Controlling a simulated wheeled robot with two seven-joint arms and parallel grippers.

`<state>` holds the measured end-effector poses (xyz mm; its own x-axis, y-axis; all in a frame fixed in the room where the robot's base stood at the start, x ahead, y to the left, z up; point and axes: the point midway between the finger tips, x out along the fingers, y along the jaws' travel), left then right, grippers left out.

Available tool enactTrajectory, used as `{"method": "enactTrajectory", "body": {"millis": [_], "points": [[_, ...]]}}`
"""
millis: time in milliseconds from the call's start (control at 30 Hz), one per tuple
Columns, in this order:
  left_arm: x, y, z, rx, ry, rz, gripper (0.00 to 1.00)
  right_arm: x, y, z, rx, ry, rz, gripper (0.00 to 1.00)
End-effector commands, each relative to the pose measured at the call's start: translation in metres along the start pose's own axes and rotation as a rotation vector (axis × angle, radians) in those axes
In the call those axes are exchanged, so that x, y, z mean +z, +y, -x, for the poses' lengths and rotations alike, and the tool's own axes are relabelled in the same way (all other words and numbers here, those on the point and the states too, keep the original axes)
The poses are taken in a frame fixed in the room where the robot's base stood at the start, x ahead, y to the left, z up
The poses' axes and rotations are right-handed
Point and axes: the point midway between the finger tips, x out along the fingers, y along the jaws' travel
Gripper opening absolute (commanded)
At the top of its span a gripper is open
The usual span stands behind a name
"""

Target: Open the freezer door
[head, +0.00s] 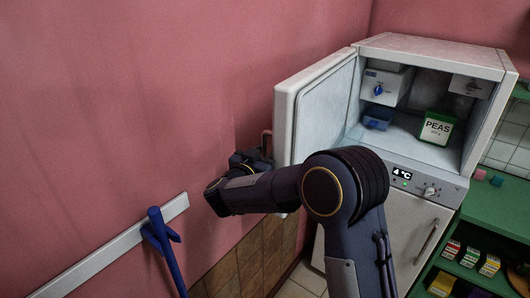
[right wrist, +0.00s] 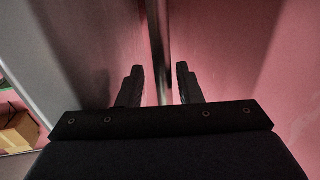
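The white freezer door (head: 318,112) stands wide open, swung out to the left of the freezer compartment (head: 415,105). Its handle (head: 266,141) shows at the door's left edge. My right gripper (head: 246,161) is by the handle, near the pink wall, partly hidden by my own arm. In the right wrist view, the right gripper's fingers (right wrist: 160,85) are apart, and the dark handle bar (right wrist: 157,42) lies ahead of the gap between them. I cannot tell whether a finger touches it. My left gripper is out of view.
Inside the freezer are a green PEAS box (head: 437,128) and a blue tray (head: 378,119). A green shelf (head: 500,215) with small boxes stands at the right. The wall is close behind the door.

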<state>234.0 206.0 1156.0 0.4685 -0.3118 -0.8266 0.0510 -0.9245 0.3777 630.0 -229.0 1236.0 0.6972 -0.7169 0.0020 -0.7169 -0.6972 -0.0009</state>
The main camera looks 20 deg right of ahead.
Motion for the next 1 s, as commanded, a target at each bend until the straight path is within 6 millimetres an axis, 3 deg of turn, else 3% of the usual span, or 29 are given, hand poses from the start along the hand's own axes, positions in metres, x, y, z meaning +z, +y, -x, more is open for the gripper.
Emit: {"method": "enactTrajectory", "body": {"millis": [233,600,1000], "points": [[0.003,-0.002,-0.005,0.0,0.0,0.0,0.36,0.002,-0.002,0.012,-0.006,-0.002,-0.001,0.32],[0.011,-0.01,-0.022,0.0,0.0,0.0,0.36,0.002,-0.001,0.07,-0.003,0.0,-0.001,0.32],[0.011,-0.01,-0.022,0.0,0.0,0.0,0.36,0.0,0.0,0.078,0.0,0.0,0.0,0.32]]}}
